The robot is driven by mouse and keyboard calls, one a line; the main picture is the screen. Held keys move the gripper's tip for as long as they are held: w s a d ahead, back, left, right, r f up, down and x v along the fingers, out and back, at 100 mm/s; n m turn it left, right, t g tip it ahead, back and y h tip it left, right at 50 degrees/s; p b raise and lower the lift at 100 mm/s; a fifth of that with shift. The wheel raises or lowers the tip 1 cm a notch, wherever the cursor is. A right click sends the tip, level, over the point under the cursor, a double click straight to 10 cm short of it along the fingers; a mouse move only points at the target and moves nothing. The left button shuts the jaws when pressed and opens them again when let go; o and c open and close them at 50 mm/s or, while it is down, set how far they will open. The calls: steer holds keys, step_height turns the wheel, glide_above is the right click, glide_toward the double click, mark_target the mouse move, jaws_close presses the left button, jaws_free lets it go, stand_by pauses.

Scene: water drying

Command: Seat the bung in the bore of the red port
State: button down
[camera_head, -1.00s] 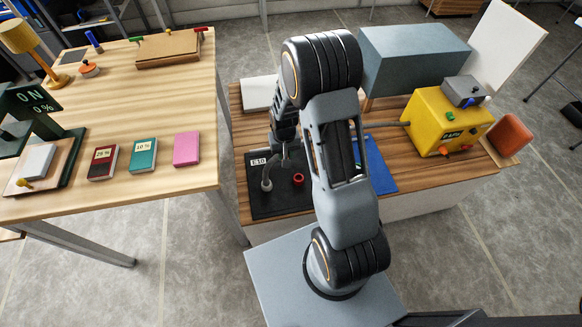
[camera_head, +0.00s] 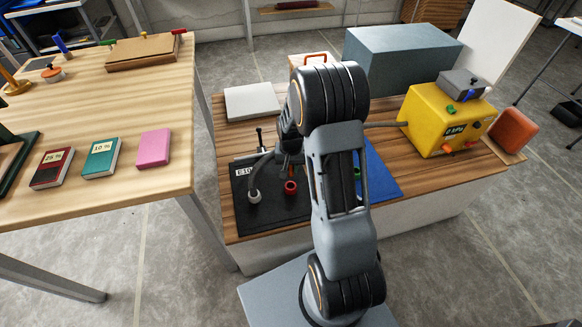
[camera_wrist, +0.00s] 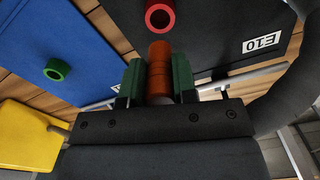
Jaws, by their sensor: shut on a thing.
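My gripper (camera_wrist: 159,76) has green finger pads shut on an orange-brown ribbed bung (camera_wrist: 160,52), seen in the wrist view. The red port (camera_wrist: 160,15) is a ring with an open dark bore, just beyond the bung's end at the top of that view. The bung and port appear apart there. In the head view the red port (camera_head: 291,188) stands on the black panel (camera_head: 270,212), just left of my arm. My gripper is largely hidden by the arm in the head view, close above and behind the red port.
A green port (camera_wrist: 57,70) sits on a blue panel (camera_head: 380,178) beside the black one. A hose (camera_head: 253,178) runs to a pale fitting left of the red port. A yellow box (camera_head: 447,122) stands right. A white block (camera_head: 252,102) lies behind.

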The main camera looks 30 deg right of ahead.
steer(key=b, duration=0.4)
glide_above(291, 183)
steer(key=s, duration=0.1)
steer(key=shift+s+a+f, duration=0.1)
steer(key=shift+a+f, duration=0.15)
steer(key=shift+f, duration=1.2)
steer(key=shift+s+a+f, duration=0.1)
steer(key=shift+a+f, duration=0.1)
steer(key=shift+f, duration=1.25)
steer(key=shift+w+f+b, duration=0.1)
steer(key=shift+f+b, duration=1.05)
steer(key=shift+f, duration=0.7)
steer(key=c, duration=0.8)
jaws_free()
steer(key=shift+r, duration=0.1)
step_height(291, 183, up, 14)
steer(key=p, duration=0.4)
